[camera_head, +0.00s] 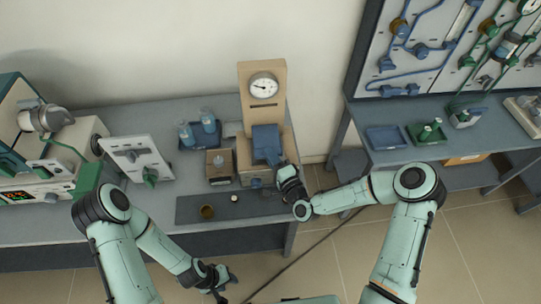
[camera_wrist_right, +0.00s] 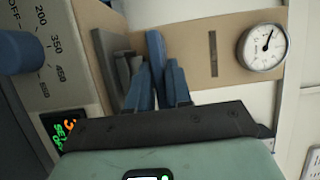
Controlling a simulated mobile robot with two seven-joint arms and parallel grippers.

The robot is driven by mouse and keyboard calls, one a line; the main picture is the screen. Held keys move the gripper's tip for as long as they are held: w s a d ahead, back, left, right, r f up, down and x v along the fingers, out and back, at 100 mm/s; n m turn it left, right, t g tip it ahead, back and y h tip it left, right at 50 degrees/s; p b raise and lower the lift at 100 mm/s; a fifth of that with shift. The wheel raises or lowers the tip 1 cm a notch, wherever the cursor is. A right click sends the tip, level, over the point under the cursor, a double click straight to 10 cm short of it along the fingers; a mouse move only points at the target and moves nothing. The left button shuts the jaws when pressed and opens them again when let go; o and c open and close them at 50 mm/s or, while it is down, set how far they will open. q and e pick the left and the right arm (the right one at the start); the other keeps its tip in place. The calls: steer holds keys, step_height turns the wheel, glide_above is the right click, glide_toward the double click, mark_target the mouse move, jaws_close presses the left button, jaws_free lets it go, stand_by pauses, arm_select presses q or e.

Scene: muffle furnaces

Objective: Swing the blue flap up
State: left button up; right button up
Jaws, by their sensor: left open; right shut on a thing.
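The blue flap (camera_head: 266,141) is on the front of a tan furnace (camera_head: 248,92) with a round dial, in the middle of the head view. My right gripper (camera_head: 282,171) is at the flap's lower right side. In the right wrist view the two blue fingers (camera_wrist_right: 156,88) are shut on a narrow blue part (camera_wrist_right: 155,52), which appears to belong to the flap. The fingers hide the exact contact. My left gripper (camera_head: 224,284) is open and empty, low in front of the bench, away from the furnace.
A white panel (camera_head: 140,158) stands left. Another bench with trays (camera_head: 386,138) is at right.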

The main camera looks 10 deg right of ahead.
mark_target(270, 142)
jaws_close()
steer(key=shift+r+g+b, duration=0.5)
steer(key=shift+r+b, duration=0.25)
steer(key=shift+b, duration=0.1)
steer(key=shift+w+r+m+g+h+b, duration=0.15)
steer(key=shift+r+m+g+h+b, duration=0.3)
steer(key=shift+r, duration=0.35)
steer(key=r+g+b, duration=0.1)
steer(key=w+r+g+b, duration=0.1)
steer(key=shift+r+m+g+h, duration=0.25)
steer(key=shift+r+m, duration=0.1)
steer(key=shift+r, duration=0.05)
steer(key=shift+w+a+r+g, duration=0.1)
steer(key=shift+w+r+g, duration=0.05)
steer(key=shift+r+g, duration=0.15)
arm_select(q)
steer(key=s+f, duration=0.4)
steer(key=f, duration=0.2)
steer(key=shift+s+f+g, duration=0.25)
steer(key=shift+s+g, duration=0.05)
steer(key=shift+s, duration=0.1)
arm_select(e)
steer(key=shift+w+r, duration=0.45)
steer(key=shift+r, duration=0.25)
